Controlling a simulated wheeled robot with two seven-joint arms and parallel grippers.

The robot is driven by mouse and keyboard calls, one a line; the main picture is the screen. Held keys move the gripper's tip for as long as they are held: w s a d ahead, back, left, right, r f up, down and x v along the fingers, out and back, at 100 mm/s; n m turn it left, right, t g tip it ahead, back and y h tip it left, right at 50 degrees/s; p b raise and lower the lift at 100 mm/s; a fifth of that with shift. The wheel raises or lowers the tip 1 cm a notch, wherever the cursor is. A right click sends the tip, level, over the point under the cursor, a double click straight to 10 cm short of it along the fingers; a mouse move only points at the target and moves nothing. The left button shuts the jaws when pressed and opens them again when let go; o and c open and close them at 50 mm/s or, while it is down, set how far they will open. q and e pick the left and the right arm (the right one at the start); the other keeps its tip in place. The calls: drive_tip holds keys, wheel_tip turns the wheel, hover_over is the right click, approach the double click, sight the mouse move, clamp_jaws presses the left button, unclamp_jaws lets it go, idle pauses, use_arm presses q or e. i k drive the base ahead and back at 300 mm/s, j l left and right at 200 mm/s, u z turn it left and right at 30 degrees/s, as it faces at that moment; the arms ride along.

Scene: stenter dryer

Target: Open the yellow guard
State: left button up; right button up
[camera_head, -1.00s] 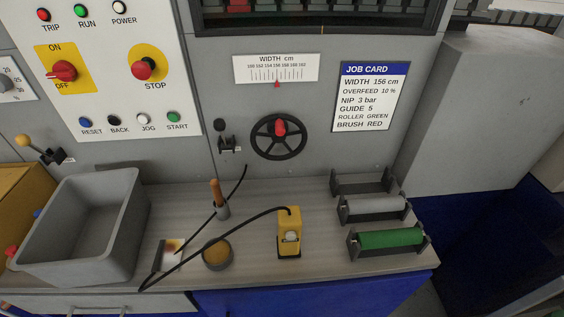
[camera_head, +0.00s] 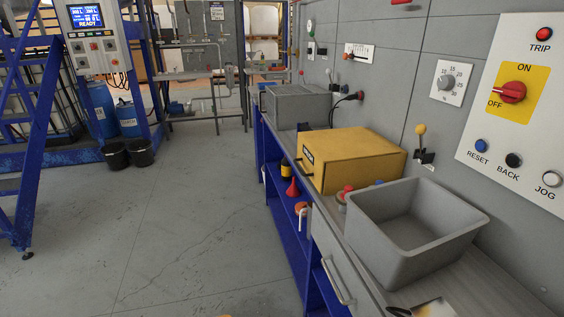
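The yellow guard (camera_head: 352,160) is a yellow box-shaped cover on the grey worktop, right of the middle of the head view. Its top and front are whole and it looks closed. A dark label and a dark handle show at the left end of its front. What is under it is hidden. Neither of my grippers is in view.
A lever with a yellow knob (camera_head: 421,131) is on the wall panel. The floor (camera_head: 180,210) to the left is clear.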

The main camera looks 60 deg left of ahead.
sight(315, 149)
drive_tip(key=u, duration=1.8)
